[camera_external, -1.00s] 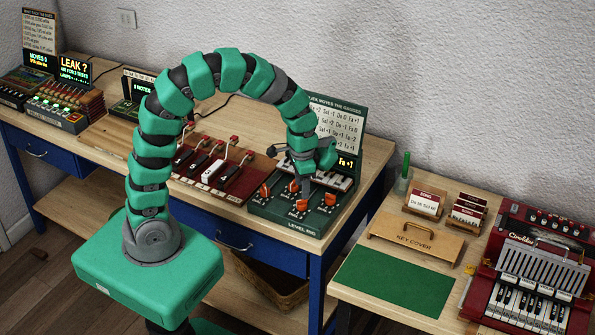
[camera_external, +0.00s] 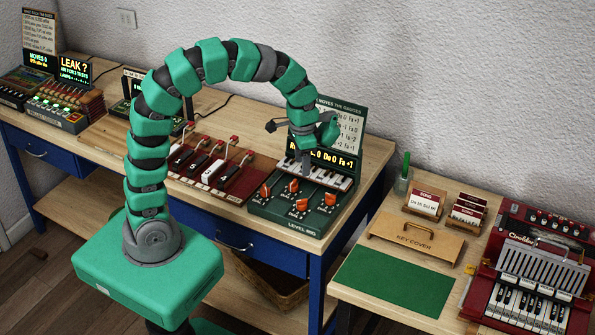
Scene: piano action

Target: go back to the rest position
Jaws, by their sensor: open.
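My gripper (camera_external: 289,147) hangs at the end of my green arm, above the level rig. Its jaws are open, and I see nothing held between them. The level rig (camera_external: 275,213) is a dark green box with several orange knobs (camera_external: 302,204), a small row of piano keys (camera_external: 335,180) and a lit yellow display (camera_external: 345,163). A white card (camera_external: 349,128) stands behind the display. My gripper and wrist hide part of the display and card. The gripper appears clear of the knobs.
A dark red board with levers (camera_external: 232,186) lies left of the rig. Lit consoles (camera_external: 62,118) stand at the far left. On the right table are a wooden key cover (camera_external: 415,240), a green mat (camera_external: 390,283) and a red accordion (camera_external: 505,265). Air above the tables is free.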

